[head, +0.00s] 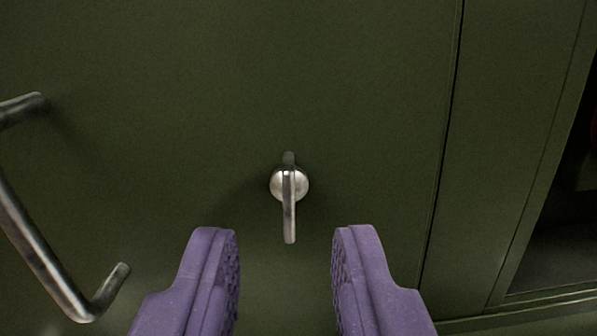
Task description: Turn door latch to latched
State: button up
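The door latch (289,190) is a small silver knob with a lever bar, at the middle of a dark green door panel (190,100). Its lever stands upright in the picture, with the longer end pointing down. My gripper (285,238) has two purple padded fingers, spread wide apart. The fingertips are below and to either side of the latch, with the lever's lower end showing between them. Neither finger appears to touch the latch, and nothing is held.
A bent metal bar handle (38,250) is at the left. A vertical seam (447,140) runs down the door's right side. Further right, a dark opening (560,225) shows beyond a green frame edge. The panel around the latch is clear.

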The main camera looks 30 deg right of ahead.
aim_at(288, 204)
jog(key=shift+x, duration=1.9)
grip_shut()
